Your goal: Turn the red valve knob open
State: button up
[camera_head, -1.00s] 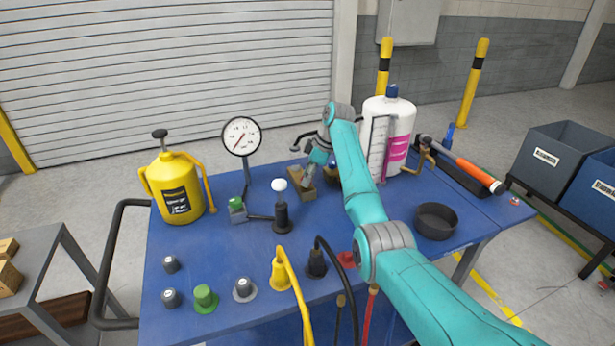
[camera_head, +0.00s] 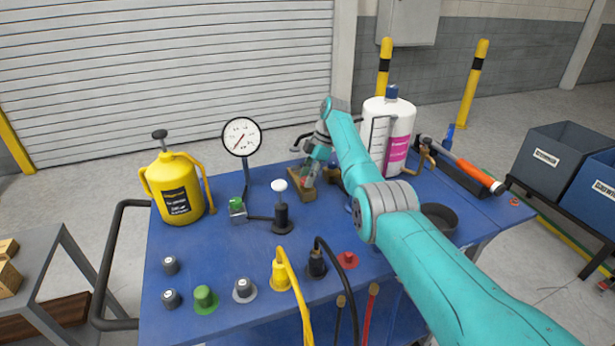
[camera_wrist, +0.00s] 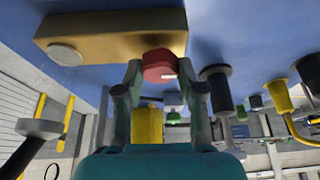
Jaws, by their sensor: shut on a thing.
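The red valve knob (camera_wrist: 158,65) is a faceted red knob on a brass-coloured block (camera_wrist: 100,36) in the wrist view. In the head view the block (camera_head: 301,193) lies on the blue table, partly hidden by my gripper. My gripper (camera_wrist: 160,72) has one fingertip on each side of the knob and is shut on it. A short white mark shows on the knob's lower right edge in the wrist view. In the head view my gripper (camera_head: 307,179) comes down onto the block from above, and the knob shows only as a small red patch.
A black post with a white ball top (camera_head: 281,205) stands just left of the block. A pressure gauge (camera_head: 241,137) is behind it. A white bottle (camera_head: 388,138) stands right of my arm. Several connectors line the front edge. A yellow can (camera_head: 178,192) stands left.

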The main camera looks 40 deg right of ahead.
jog(key=o, duration=1.1)
jog(key=shift+o, duration=0.2)
jog(key=v, duration=1.2)
jog(key=shift+d, duration=0.1)
